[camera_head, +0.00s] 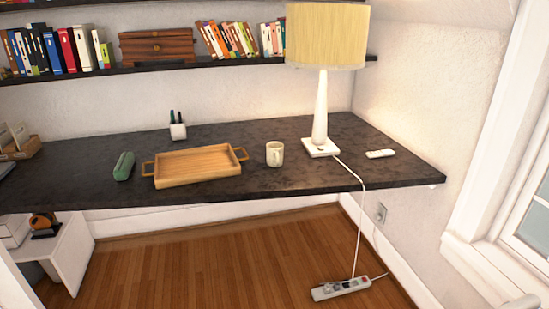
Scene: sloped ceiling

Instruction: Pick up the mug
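A cream-coloured mug (274,154) stands upright on the dark desk (330,181), between the wooden tray and the lamp. Its handle appears to be on its right side. Neither of my grippers shows in the head view, so nothing of mine is seen near the mug.
A wooden tray (196,167) with handles lies left of the mug. A lit lamp (319,115) stands right of it, its cord running down to a power strip (341,288). A green case (124,166), a pen cup (178,132) and a white remote (380,154) are on the desk. Shelves hang above.

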